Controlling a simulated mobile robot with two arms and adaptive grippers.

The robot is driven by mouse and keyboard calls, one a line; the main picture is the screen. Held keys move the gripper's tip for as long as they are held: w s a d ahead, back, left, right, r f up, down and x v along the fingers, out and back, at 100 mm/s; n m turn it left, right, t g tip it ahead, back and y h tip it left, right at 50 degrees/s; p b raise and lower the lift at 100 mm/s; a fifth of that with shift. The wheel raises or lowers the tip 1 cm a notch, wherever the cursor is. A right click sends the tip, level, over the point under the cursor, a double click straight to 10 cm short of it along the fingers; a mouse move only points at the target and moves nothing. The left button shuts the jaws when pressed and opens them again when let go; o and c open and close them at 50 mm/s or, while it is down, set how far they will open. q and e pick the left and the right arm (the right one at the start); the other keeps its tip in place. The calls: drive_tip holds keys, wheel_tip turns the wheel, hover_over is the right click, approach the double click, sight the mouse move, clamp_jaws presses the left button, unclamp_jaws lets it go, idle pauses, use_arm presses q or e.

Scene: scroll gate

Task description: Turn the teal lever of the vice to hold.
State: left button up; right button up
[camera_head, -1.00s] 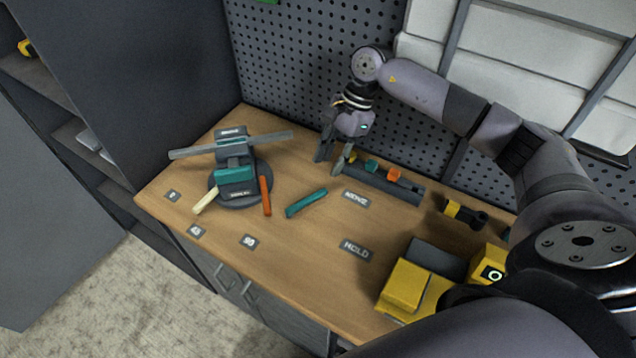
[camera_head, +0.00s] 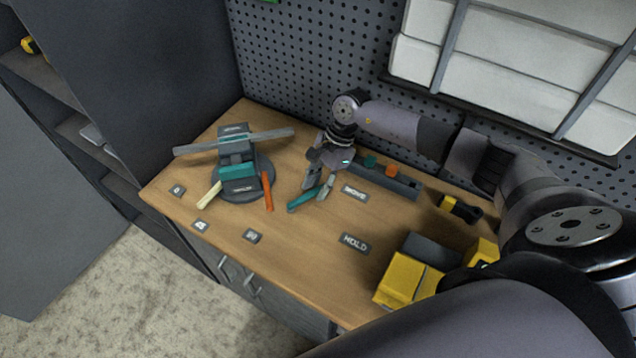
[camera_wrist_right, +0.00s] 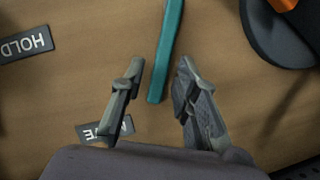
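The teal lever (camera_head: 304,200) is a slim bar low over the wooden bench, to the right of the vice (camera_head: 237,165). It also shows in the right wrist view (camera_wrist_right: 166,50), one end between my fingers. A MOVE plate (camera_head: 355,193) lies right of it, and a HOLD plate (camera_head: 354,243) nearer the front. My right gripper (camera_head: 318,188) is open over the lever's far end. In the right wrist view my right gripper (camera_wrist_right: 160,90) has one finger on each side of the bar, with gaps. My left gripper is out of view.
An orange handle (camera_head: 267,191) and a cream handle (camera_head: 209,195) stick out from the vice base. A grey rack (camera_head: 400,187) with coloured blocks stands behind. Yellow boxes (camera_head: 400,280) stand at front right. The front middle of the bench (camera_head: 300,265) is clear.

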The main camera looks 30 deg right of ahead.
clamp_jaws()
idle(0.6)
